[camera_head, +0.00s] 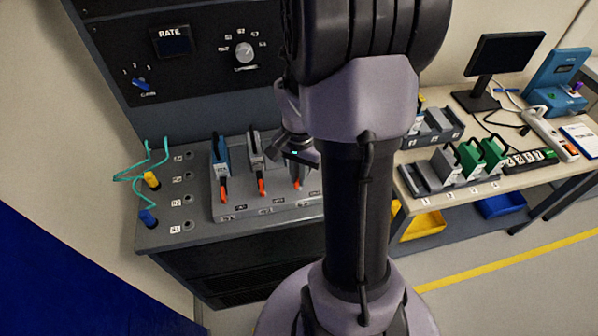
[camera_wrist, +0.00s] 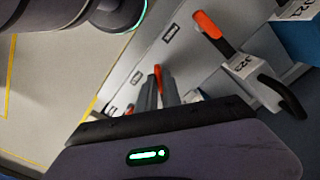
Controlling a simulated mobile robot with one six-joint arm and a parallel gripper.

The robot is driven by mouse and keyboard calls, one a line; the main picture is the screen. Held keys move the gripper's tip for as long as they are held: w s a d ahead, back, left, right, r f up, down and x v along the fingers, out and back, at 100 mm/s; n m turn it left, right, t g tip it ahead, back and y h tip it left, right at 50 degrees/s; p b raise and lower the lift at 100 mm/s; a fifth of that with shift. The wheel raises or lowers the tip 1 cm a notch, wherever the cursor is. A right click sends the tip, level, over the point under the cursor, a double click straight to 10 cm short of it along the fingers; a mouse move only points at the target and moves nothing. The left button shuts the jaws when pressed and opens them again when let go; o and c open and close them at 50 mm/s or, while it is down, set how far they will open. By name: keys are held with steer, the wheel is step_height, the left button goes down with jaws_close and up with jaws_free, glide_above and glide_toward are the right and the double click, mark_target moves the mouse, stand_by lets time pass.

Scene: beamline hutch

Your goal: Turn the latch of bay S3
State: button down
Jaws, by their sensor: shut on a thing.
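The bay block (camera_head: 240,211) is a light grey unit on the left bench with a row of orange latches. The rightmost visible latch (camera_head: 297,184), which I take as bay S3's, shows just below my gripper (camera_head: 297,158); the bay labels are too small to read surely. In the wrist view my gripper (camera_wrist: 159,82) is shut on this orange latch (camera_wrist: 158,73), with its tip standing between the two grey fingers. The neighbouring latch (camera_wrist: 207,25) is orange and free. My arm hides the block's right end in the head view.
A blue-fronted module (camera_head: 220,150) and a grey module (camera_head: 255,144) with dark handles stand in the bays left of my gripper. Teal cables (camera_head: 148,162) loop at the bench's left. A control panel (camera_head: 200,55) rises behind. Another table (camera_head: 445,202) with modules stands right.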

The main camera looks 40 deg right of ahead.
steer(key=n+p, duration=0.1)
steer(key=n, duration=0.2)
steer(key=shift+r+n, duration=0.1)
steer(key=shift+n, duration=0.2)
steer(key=shift+n+p, duration=0.5)
steer(key=shift+n, duration=1.3)
steer(key=c, duration=1.5)
jaws_free()
step_height(320, 180, up, 17)
steer(key=p, duration=0.6)
steer(key=shift+r, duration=0.15)
